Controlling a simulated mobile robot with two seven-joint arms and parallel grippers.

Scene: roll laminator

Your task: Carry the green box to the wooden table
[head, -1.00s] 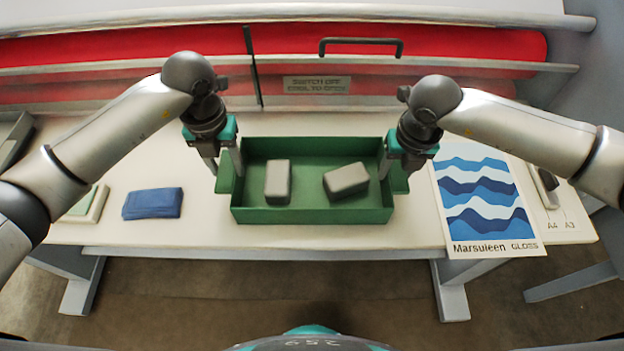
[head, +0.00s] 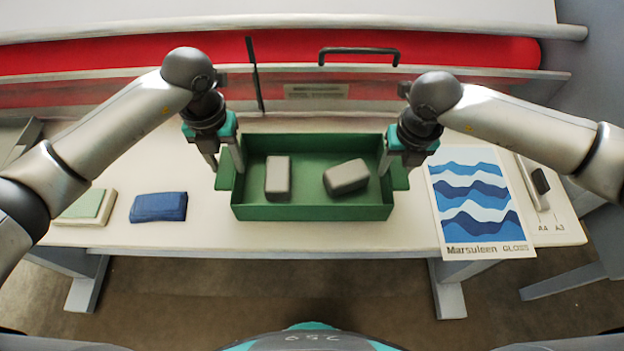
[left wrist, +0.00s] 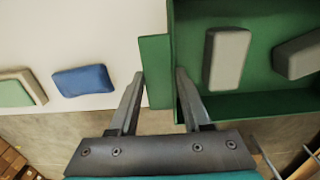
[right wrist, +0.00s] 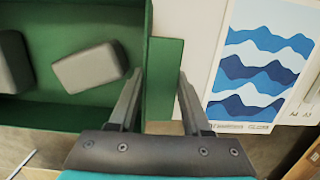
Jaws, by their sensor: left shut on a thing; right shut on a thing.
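The green box (head: 312,213) is level in the head view, in front of the red-rollered machine and over the white worktop. Two grey blocks lie in it, one at left (head: 278,177) and one at right (head: 346,177). My left gripper (head: 228,170) is shut on the box's left side tab (left wrist: 155,72). My right gripper (head: 397,172) is shut on its right side tab (right wrist: 163,75). The box appears held a little above the worktop; the gap beneath is hidden. I cannot make out a wooden table in any view.
The white worktop (head: 330,237) carries a blue block (head: 158,207), a pale green and cream pad (head: 86,206) at left, and a blue wave poster (head: 480,205) at right. The laminator's red roller (head: 440,52) stands behind. Open floor (head: 270,290) shows in front.

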